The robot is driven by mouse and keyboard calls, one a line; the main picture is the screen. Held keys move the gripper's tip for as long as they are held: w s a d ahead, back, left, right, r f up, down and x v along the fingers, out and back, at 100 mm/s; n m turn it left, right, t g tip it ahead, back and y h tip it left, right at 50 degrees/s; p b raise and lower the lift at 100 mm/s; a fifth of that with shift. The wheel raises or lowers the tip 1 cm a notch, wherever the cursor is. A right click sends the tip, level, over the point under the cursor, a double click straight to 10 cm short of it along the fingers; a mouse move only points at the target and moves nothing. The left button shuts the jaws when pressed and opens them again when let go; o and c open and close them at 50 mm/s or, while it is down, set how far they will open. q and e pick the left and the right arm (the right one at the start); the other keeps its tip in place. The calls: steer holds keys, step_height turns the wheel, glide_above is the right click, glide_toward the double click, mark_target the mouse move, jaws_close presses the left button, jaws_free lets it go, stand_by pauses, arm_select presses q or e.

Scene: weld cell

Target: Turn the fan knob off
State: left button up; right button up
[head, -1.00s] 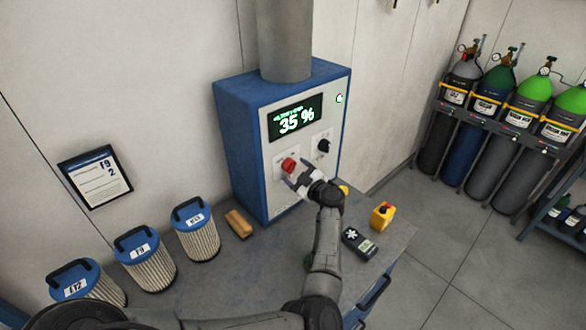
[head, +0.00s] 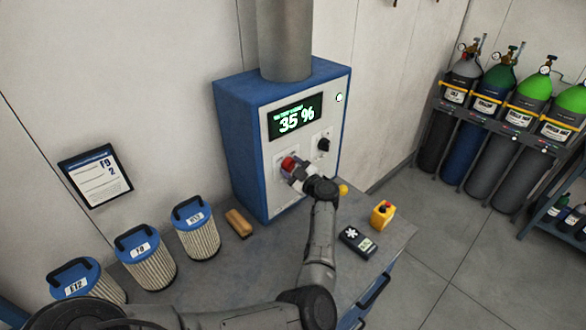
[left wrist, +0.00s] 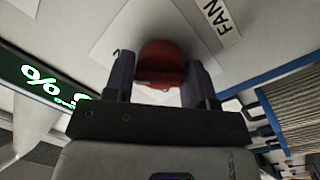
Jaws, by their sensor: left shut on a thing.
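The red fan knob (head: 288,163) is on the front panel of the blue and white extraction unit (head: 240,140). In the left wrist view the red knob (left wrist: 160,65) sits between my two fingers, beside a label reading FAN (left wrist: 222,18). My left gripper (head: 291,170) is at the panel and is shut on the knob; in the left wrist view its fingers (left wrist: 160,80) are on both sides of it. The knob's pointer direction cannot be told. The display (head: 295,117) reads 35 %. My right gripper is not in view.
A black knob (head: 323,145) is on the panel to the right of the red one. On the bench stand several filter cartridges (head: 150,267), a wooden-backed brush (head: 239,223), a dark handheld meter (head: 358,242) and a yellow box with a red button (head: 382,214).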

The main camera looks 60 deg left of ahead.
arm_select(q)
steer(key=shift+c, duration=1.2)
steer(key=shift+f+n, duration=0.1)
steer(key=shift+n, duration=0.2)
steer(key=n+b, duration=0.4)
steer(key=shift+f+n, duration=0.15)
steer(key=shift+n, duration=0.25)
steer(key=n+b, duration=0.5)
steer(key=n+g+b, duration=0.1)
steer(key=n+b, duration=0.4)
steer(key=shift+w+y, duration=0.15)
steer(key=shift+y, duration=0.25)
steer(key=n+b, duration=0.3)
steer(key=shift+n+g+b, duration=0.3)
steer(key=shift+b, duration=0.05)
steer(key=o, duration=0.9)
steer(key=shift+r, duration=0.3)
